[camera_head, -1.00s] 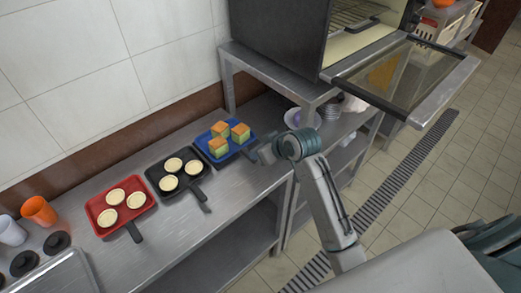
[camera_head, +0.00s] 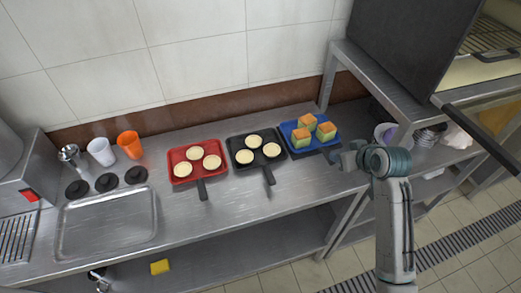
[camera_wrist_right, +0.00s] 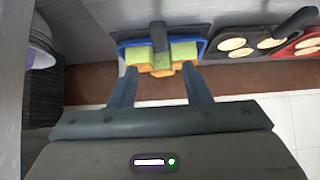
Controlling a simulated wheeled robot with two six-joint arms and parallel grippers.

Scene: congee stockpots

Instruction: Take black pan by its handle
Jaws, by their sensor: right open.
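The black pan (camera_head: 240,142) stands on the steel counter with three round pale cakes in it. Its black handle (camera_head: 269,176) points toward the counter's front edge. In the right wrist view the black pan (camera_wrist_right: 249,47) and its handle (camera_wrist_right: 295,22) are at the upper right. My right gripper (camera_head: 337,158) is at the right of the black pan, near the blue pan, and touches neither handle visibly. In the wrist view its two fingers (camera_wrist_right: 160,88) are spread and empty. My left gripper is not in view.
A blue pan (camera_head: 331,137) with three layered cubes stands right of the black pan. A red pan (camera_head: 176,154) with three pale cakes stands left. Orange (camera_head: 129,145) and white (camera_head: 101,152) cups and a steel tray (camera_head: 107,225) are farther left. An oven (camera_head: 410,40) stands above right.

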